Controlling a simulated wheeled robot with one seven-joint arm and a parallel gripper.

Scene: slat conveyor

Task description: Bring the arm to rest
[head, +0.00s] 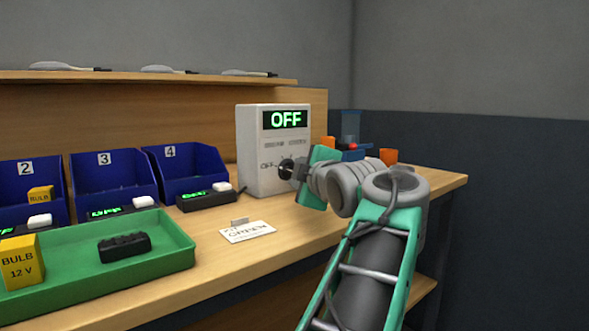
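My gripper (299,172) is at the front of a white control box (262,150), right beside its dark round knob (286,168). The knob is partly hidden by the fingers. I cannot tell whether the fingers touch the knob or how far apart they are. The box's display (286,119) reads "OFF" in green, and an "OFF" label shows left of the knob. My arm reaches up from the lower right over the bench's right part.
Numbered blue bins (110,185) stand at the left behind small display units with white buttons. A green tray (165,262) holds a yellow bulb box (21,262) and a black block (124,246). A white card (247,232) lies on the wooden bench (225,270). Orange items (388,156) stand behind my arm.

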